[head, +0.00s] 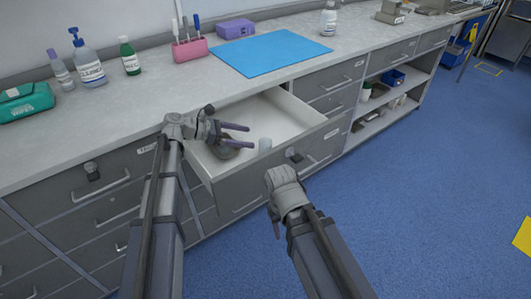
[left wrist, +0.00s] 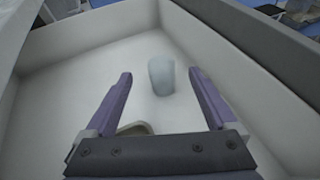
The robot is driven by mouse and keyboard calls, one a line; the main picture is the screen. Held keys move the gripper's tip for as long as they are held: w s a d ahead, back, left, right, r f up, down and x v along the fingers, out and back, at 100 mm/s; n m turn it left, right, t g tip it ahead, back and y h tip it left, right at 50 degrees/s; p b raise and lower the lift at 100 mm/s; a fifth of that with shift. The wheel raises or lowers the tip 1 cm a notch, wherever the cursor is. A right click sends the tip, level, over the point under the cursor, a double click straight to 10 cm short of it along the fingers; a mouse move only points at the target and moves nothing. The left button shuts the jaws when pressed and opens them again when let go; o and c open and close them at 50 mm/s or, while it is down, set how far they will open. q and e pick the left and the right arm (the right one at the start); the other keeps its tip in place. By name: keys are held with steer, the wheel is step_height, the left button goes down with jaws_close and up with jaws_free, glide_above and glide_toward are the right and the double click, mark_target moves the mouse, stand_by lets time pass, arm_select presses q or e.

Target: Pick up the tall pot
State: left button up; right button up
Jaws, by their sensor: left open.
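A pale, translucent blue-grey pot (head: 265,145) stands upright inside the open drawer, near its front wall. It also shows in the left wrist view (left wrist: 161,76), ahead of the fingers and roughly between their lines. My left gripper (head: 250,136) is over the drawer, with its two purple fingers spread and pointing toward the pot. In the left wrist view the gripper (left wrist: 160,80) is empty, and the pot touches neither finger.
The white-lined drawer (head: 262,108) has raised walls around the pot. Another low item (left wrist: 135,128) lies in it, partly hidden under my left gripper. The counter above holds a blue mat (head: 270,53), a pink rack (head: 190,49) and several bottles.

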mark_target(261, 141)
arm_select(q)
steer(key=shift+x, duration=0.8)
steer(key=b+x, duration=0.1)
steer(key=x, duration=0.1)
steer(key=f+b+x, duration=0.1)
steer(key=b+x, duration=0.1)
steer(key=shift+d+f, duration=0.15)
steer(key=shift+d, duration=0.2)
jaws_close()
